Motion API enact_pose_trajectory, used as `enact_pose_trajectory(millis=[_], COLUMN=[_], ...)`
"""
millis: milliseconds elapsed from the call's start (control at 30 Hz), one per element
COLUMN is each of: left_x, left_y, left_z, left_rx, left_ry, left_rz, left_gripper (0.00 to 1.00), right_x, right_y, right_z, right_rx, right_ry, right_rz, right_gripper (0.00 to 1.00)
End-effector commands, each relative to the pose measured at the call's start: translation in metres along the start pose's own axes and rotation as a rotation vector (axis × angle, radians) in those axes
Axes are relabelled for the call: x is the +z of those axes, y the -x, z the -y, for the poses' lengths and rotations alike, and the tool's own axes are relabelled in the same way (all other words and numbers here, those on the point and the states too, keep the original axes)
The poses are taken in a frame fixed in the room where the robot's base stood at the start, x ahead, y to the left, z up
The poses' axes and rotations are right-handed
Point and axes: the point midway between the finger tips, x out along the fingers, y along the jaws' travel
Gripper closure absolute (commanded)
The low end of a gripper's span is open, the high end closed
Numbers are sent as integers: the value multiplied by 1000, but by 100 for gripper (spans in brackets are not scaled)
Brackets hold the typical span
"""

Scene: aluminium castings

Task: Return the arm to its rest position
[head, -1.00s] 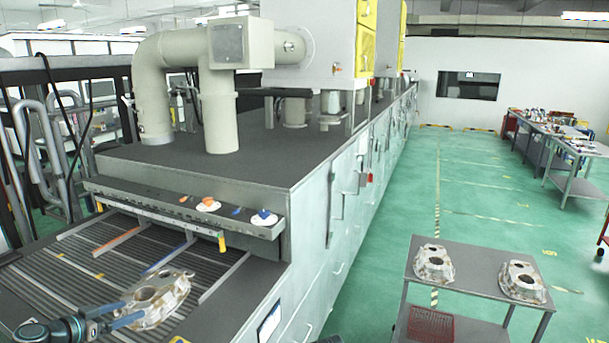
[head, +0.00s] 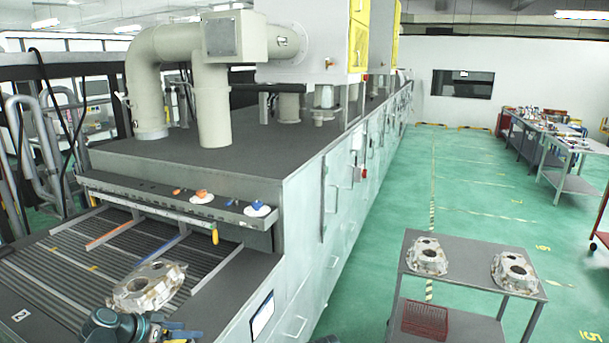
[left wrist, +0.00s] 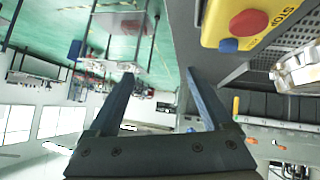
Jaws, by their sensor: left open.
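My left gripper (head: 180,329) is at the bottom left of the head view, in front of a casting (head: 150,287) lying on the roller conveyor (head: 55,277). In the left wrist view its two blue fingers (left wrist: 157,85) are wide apart with nothing between them. The casting stands clear of the fingers; a light metal part (left wrist: 298,68) at the right edge of the wrist view looks like it. My right gripper is in neither view.
A grey cart (head: 468,262) carries two castings (head: 427,256) (head: 515,271), with a red basket (head: 425,321) below. A yellow stop box (left wrist: 262,22) with a red button is close in the wrist view. Green floor (head: 470,185) lies open beyond the cart.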

Motion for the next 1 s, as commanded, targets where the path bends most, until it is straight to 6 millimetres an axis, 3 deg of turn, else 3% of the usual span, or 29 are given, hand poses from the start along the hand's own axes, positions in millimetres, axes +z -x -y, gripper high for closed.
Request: enact_pose_trajectory(millis=[33, 200, 333, 500, 700, 1000], left_x=[11, 54, 93, 142, 182, 197], left_y=[-22, -84, -115, -136, -142, -138], left_z=[-22, -99, -153, -210, -249, -266], left_rx=[27, 74, 48, -66, -246, -378], left_ry=[6, 51, 75, 83, 72, 64], left_rz=[54, 307, 504, 720, 860, 903], left_gripper=[16, 16, 16, 16, 16, 16], right_x=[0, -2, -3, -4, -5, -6], right_y=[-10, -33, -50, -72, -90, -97], right_z=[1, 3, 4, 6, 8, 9], right_rx=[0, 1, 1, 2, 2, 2], right_ry=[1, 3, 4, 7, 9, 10], right_rz=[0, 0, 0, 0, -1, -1], right_gripper=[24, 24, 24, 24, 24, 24])
